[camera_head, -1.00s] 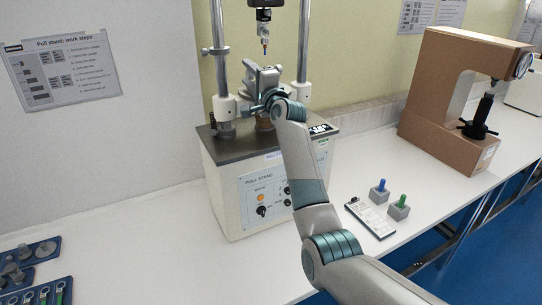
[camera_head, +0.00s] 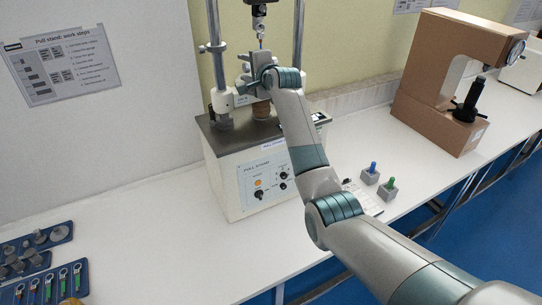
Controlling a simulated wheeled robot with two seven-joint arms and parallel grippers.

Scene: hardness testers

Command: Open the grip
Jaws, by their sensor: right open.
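The pull stand (camera_head: 232,142) is a cream box with a dark top plate, two steel columns and a front control panel. A dark upper head with a thin metal tip (camera_head: 260,28) hangs between the columns. My right gripper (camera_head: 259,62) is open between the columns, just below that tip; I cannot tell whether it touches anything. A brown round part (camera_head: 261,109) stands on the top plate below my right wrist. My wrist and arm hide part of the stand's middle, and no grip jaws show clearly. My left gripper is out of view.
A brown hardness tester (camera_head: 440,90) stands at the right. Two grey blocks with a blue pin (camera_head: 371,176) and a green pin (camera_head: 387,192) sit beside a white panel (camera_head: 366,201), partly behind my arm. Blue trays (camera_head: 72,268) with metal parts lie at lower left.

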